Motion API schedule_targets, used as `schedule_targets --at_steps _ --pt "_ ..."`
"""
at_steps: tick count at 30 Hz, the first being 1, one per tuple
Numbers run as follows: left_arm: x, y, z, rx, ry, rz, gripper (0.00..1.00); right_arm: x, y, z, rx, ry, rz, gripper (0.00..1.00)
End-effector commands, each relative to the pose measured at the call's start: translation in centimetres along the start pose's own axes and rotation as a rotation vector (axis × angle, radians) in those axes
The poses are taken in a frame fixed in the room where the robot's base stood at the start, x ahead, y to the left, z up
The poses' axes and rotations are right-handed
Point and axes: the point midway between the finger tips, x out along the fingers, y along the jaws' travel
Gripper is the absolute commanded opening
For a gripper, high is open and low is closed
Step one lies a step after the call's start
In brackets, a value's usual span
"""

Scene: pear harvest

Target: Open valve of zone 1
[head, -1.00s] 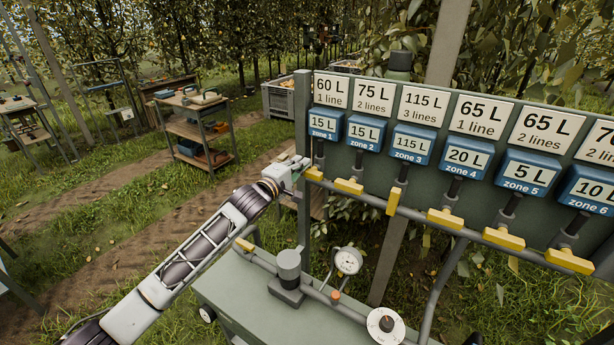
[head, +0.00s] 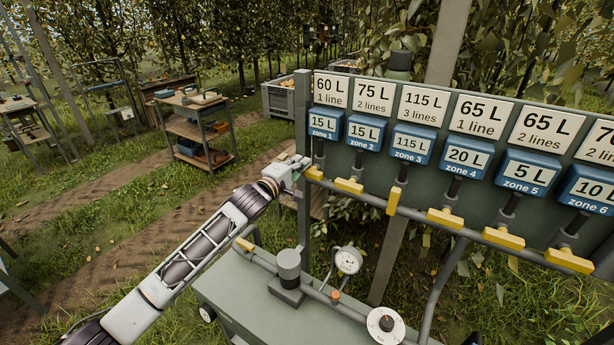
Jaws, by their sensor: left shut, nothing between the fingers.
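The zone 1 valve has a short yellow handle (head: 315,173) under the blue zone 1 meter (head: 325,124), which reads 15 L. The white card (head: 330,90) above says 60 L, 1 line. My left gripper (head: 299,164) is shut and empty, at the left end of this handle. I cannot tell whether it touches it. The zone 1 handle lies crosswise to its pipe, like the zone 2 handle (head: 348,186) and zone 4 handle (head: 445,218). The zone 3 handle (head: 393,201) points along its pipe. My right gripper is not in view.
Meters for zones 2 to 6 run to the right along the green board (head: 350,160). Below are a pressure gauge (head: 347,260), a white dial (head: 385,325) and another yellow handle (head: 244,244) at a green cabinet (head: 250,300). A wooden cart (head: 200,130) stands behind on grass.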

Motion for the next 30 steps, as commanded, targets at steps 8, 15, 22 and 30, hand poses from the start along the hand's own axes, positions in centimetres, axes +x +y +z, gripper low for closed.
schedule_targets --at_steps 8,15,22,30 --pt "0.0 0.0 0.0 0.0 0.0 0.0 0.0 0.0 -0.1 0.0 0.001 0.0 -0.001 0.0" --pt "0.0 -0.1 -0.1 0.0 0.0 -0.001 0.0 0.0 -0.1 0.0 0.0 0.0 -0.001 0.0" --pt "0.0 -0.8 -0.6 -0.001 0.001 -0.001 0.0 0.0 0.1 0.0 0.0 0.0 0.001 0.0" --pt "0.0 -1.4 -1.0 0.0 0.001 -0.002 0.0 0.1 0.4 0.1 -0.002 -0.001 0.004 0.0"
